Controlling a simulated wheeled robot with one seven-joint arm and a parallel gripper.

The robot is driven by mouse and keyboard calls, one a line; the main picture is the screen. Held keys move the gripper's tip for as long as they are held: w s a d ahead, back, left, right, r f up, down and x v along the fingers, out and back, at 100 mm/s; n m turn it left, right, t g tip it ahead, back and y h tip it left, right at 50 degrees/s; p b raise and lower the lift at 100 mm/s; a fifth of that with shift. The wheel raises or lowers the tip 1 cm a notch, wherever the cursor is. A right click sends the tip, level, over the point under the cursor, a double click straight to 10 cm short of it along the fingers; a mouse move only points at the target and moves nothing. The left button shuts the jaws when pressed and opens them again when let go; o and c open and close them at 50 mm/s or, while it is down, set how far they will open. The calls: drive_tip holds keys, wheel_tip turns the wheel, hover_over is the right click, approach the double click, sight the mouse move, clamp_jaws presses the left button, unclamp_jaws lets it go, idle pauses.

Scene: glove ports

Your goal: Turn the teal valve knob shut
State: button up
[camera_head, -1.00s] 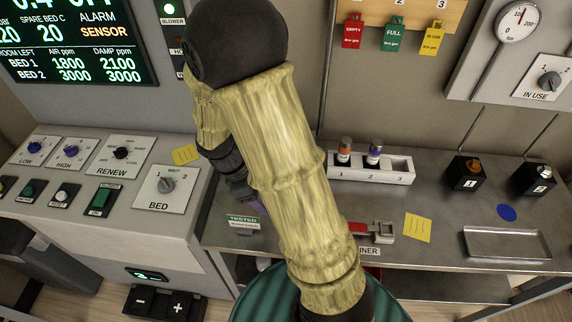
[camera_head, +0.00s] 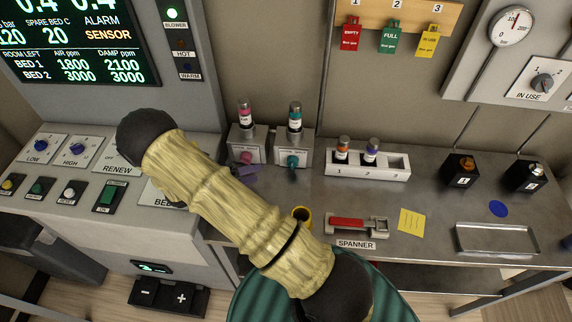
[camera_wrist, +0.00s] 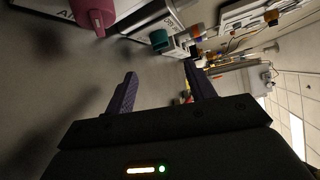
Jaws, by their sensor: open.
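The teal valve knob (camera_head: 292,160) is on the front of the right-hand grey box at the back of the bench, below a teal-banded bottle (camera_head: 295,117). It also shows in the wrist view (camera_wrist: 159,37), beyond my fingertips and apart from them. My gripper (camera_wrist: 161,82) is open, with two purple fingers and nothing between them. In the head view, purple finger parts (camera_head: 247,170) show just below the pink knob (camera_head: 247,158), left of the teal one; my arm hides the rest. The pink knob is large at the top left of the wrist view (camera_wrist: 92,14).
A white rack (camera_head: 368,165) with two vials stands right of the valve boxes. The bench between the teal knob and the spanner is mostly clear.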

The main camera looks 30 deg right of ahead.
sight(291, 164)
drive_tip(key=shift+d, duration=0.15)
drive_tip(key=p+x, duration=0.3)
drive_tip(key=x, duration=0.8)
drive_tip(key=shift+s+d+f+p, duration=0.1)
drive_tip(key=shift+d+f+p, duration=0.05)
drive_tip(key=shift+d+p, duration=0.2)
drive_tip(key=c, duration=0.9)
drive_tip(key=shift+c, duration=0.2)
